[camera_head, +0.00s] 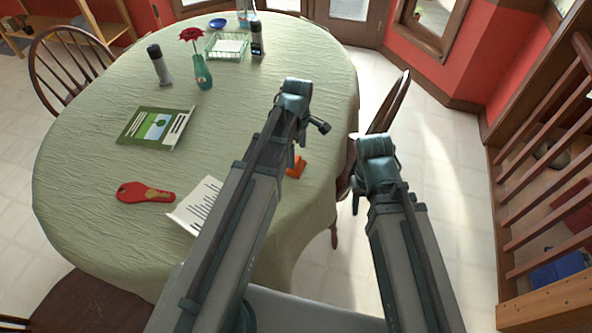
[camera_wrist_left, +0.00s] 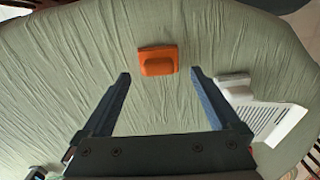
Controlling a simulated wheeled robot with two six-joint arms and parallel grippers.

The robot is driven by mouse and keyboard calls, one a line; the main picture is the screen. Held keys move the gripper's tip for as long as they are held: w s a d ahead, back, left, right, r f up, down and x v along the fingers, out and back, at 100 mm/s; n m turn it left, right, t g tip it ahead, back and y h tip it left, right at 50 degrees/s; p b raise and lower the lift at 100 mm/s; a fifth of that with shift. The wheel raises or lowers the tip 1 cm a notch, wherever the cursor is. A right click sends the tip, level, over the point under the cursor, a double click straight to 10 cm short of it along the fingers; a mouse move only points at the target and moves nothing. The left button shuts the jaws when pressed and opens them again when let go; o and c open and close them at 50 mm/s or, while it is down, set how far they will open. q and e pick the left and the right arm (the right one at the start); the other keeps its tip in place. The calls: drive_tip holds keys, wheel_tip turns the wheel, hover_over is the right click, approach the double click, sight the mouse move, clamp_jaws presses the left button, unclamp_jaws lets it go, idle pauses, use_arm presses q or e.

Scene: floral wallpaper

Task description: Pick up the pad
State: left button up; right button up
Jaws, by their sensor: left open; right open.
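No single thing is clearly the pad. A white lined sheet or pad (camera_head: 199,207) lies near the table's front edge, partly hidden by my left arm; a white lined thing (camera_wrist_left: 275,121) at the right of the left wrist view looks like it. An orange block (camera_head: 296,168) sits beside my left gripper (camera_head: 299,138), partly hidden. In the left wrist view, the orange block (camera_wrist_left: 157,62) is just beyond the open, empty fingers (camera_wrist_left: 160,76). My right gripper (camera_head: 357,200) is open beyond the table's right edge.
The oval table (camera_head: 110,235) has a pale green cloth. A green booklet (camera_head: 157,127), a rose vase (camera_head: 202,72), two dark-topped bottles, a wire basket (camera_head: 228,46) and a blue bowl (camera_head: 217,24) stand farther back. Chairs surround it; a wooden railing (camera_head: 560,130) is at right.

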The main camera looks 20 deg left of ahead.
sight(296, 159)
use_arm(q)
drive_tip(key=f+b, duration=0.5)
drive_tip(key=shift+w+a+f, duration=0.15)
drive_tip(key=shift+a, duration=0.05)
drive_tip(key=c, duration=1.5)
